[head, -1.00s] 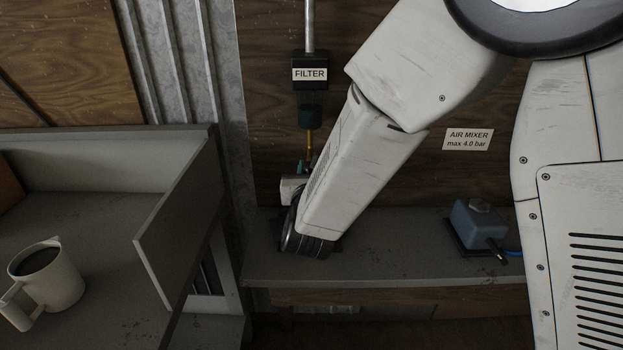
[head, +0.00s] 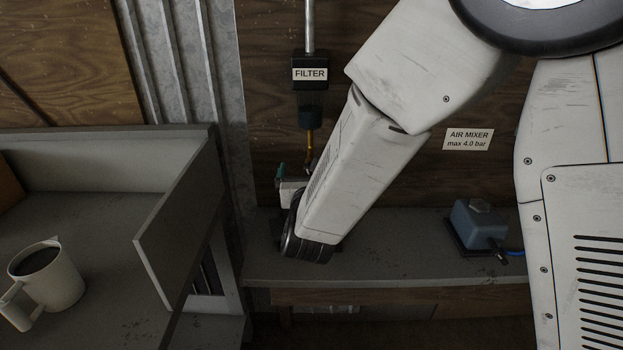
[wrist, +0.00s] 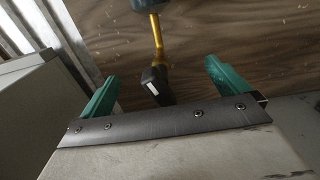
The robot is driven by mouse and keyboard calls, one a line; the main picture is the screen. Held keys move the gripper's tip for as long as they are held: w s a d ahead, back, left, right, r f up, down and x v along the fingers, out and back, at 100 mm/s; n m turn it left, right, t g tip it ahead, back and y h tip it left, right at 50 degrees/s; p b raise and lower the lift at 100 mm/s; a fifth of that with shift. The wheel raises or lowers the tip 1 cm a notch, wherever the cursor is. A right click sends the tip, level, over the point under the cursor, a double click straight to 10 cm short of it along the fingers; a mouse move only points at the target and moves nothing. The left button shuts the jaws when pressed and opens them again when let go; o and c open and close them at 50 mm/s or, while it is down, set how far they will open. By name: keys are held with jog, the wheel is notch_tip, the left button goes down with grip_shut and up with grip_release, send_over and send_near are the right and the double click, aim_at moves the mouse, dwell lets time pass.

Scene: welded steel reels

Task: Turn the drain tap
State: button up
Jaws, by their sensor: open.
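The drain tap is a small black lever with a white mark (wrist: 154,86) at the lower end of a bent brass pipe (wrist: 157,36). In the wrist view it lies between my gripper's two green fingers (wrist: 162,70), with a gap on each side. My gripper is open and holds nothing. In the head view the brass pipe (head: 310,142) hangs below the filter (head: 310,72) and its dark green bowl (head: 311,116). There one green fingertip of my gripper (head: 295,172) shows left of the tap; the other is hidden by my arm, which also partly hides the tap.
A grey shelf (head: 380,266) runs below the tap, with a blue-grey box (head: 478,222) at right. A grey upright panel (head: 180,220) and a mug (head: 46,276) on a desk are at left. The wooden wall (wrist: 270,45) is close behind the tap.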

jog(key=s, duration=0.6)
jog(key=shift+s+a, duration=0.1)
dwell(0.7)
